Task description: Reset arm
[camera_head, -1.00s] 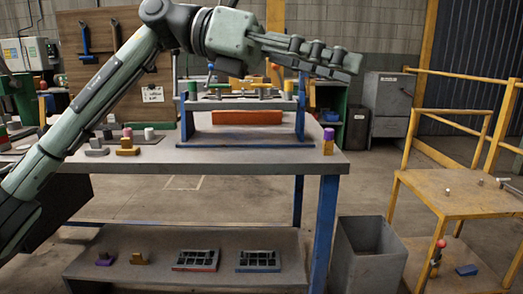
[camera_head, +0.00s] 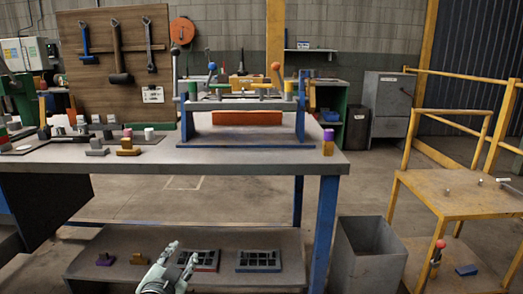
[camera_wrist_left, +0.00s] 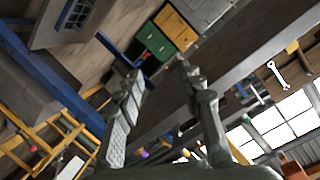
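My left gripper (camera_head: 182,252) shows at the bottom of the head view, low in front of the workbench and over the front of its lower shelf. Its fingers point up in the picture, and most of the arm is out of view. In the left wrist view the two fingers of this gripper (camera_wrist_left: 159,72) stand apart with nothing between them, so it is open and empty. My right gripper is in neither view.
The workbench (camera_head: 235,160) carries a blue-framed fixture (camera_head: 246,143) and small blocks. Its lower shelf (camera_head: 215,243) holds two dark grid trays and small parts. A grey bin (camera_head: 368,257) stands to the right, then a yellow platform (camera_head: 455,190).

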